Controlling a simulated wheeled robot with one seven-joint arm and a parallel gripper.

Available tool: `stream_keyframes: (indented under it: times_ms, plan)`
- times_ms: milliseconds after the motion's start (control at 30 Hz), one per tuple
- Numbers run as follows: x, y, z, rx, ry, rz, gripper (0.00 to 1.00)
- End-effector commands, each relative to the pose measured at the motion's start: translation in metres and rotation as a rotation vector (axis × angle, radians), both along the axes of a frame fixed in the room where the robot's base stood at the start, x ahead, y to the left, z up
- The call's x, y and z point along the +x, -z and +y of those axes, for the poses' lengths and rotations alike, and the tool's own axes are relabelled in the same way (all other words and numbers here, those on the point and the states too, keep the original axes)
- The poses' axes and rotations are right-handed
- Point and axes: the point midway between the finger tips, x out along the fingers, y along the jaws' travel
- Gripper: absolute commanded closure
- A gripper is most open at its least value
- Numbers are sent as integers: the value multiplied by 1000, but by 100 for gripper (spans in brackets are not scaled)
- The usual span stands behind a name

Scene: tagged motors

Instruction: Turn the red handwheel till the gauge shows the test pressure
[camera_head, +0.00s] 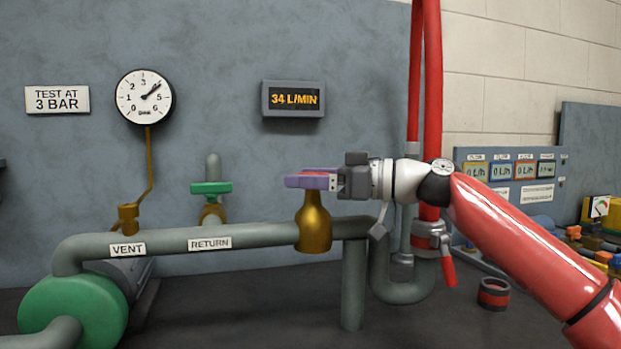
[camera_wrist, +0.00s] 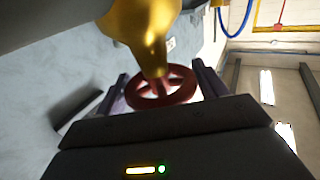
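The round white gauge (camera_head: 145,97) hangs on the grey panel at upper left. Its needle points to the upper right, at about 4 on the 0 to 6 scale. The sign beside it (camera_head: 57,99) reads "TEST AT 3 BAR". The red handwheel (camera_wrist: 160,92) sits on a brass valve (camera_head: 313,225); in the head view my fingers mostly hide it. My gripper (camera_head: 310,178) reaches in level from the right at the valve's top. In the wrist view its two fingers stand either side of the wheel, and the rim appears to meet both.
A display (camera_head: 293,99) reads 34 L/MIN. A green-handled valve (camera_head: 211,188) stands left of the brass one. Pipes labelled VENT and RETURN run below. Red hoses (camera_head: 432,90) rise behind my wrist. A small dark red-banded cup (camera_head: 494,293) stands on the bench at right.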

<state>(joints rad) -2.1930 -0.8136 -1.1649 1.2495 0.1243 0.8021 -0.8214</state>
Motion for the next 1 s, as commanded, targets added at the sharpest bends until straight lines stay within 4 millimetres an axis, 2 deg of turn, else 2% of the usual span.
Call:
stream_keyframes:
  times_ms: [33,133,467,800,1000]
  plan:
    - [0,0,0,1,1,0,22]
    - [0,0,0,1,1,0,9]
    - [-1,0,-4,1,2,0,9]
    - [-14,1,-55,2,3,0,9]
    - [-20,0,-74,1,1,1,9]
